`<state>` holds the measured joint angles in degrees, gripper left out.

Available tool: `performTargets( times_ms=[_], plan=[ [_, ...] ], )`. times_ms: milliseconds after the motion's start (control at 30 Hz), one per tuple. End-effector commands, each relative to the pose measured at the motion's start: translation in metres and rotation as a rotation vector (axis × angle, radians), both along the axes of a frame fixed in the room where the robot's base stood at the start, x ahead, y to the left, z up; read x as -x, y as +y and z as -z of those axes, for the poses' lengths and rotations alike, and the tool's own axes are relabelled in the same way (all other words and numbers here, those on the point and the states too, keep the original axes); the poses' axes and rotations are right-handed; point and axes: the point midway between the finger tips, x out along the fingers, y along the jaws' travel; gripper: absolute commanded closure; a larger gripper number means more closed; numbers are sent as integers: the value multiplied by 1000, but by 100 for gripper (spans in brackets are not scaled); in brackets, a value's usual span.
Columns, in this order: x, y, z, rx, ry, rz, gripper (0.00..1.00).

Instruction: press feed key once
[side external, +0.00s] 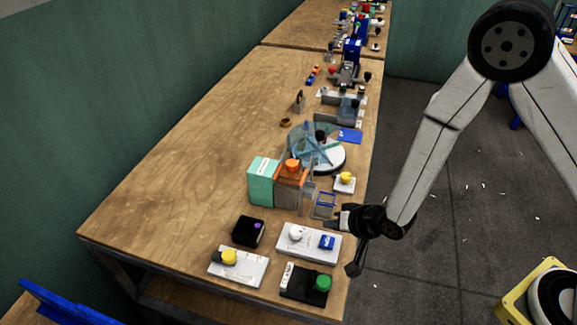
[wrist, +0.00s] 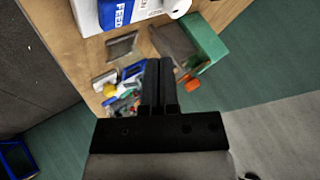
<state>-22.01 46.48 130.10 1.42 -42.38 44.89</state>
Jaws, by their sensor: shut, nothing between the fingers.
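The feed key (side external: 327,242) is a blue block on the right part of a white base (side external: 290,250), near the front of the bench. A white round knob (side external: 296,233) stands left of it on the same base. In the wrist view the key (wrist: 118,13) shows white FEED lettering at the top edge, partly cut off. My gripper (side external: 333,223) is shut and empty, just behind and above the key in the side view. In the wrist view its two fingers (wrist: 159,68) are together, pointing past the key and apart from it in the picture.
Nearby are a black box with a purple button (side external: 248,232), a yellow-knob plate (side external: 238,266), a black base with a green button (side external: 305,285), a teal box (side external: 262,182), a small yellow-knob base (side external: 344,184) and a blue frame (side external: 324,205). The bench's left side is clear.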

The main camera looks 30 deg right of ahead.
Motion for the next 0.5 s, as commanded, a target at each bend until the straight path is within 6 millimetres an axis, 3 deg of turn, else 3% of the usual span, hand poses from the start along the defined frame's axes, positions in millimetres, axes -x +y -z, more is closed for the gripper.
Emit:
performTargets(
  times_ms=[200,500],
  plan=[
    [0,0,22,1,3,0,100],
    [0,0,37,0,0,0,100]
  ],
)
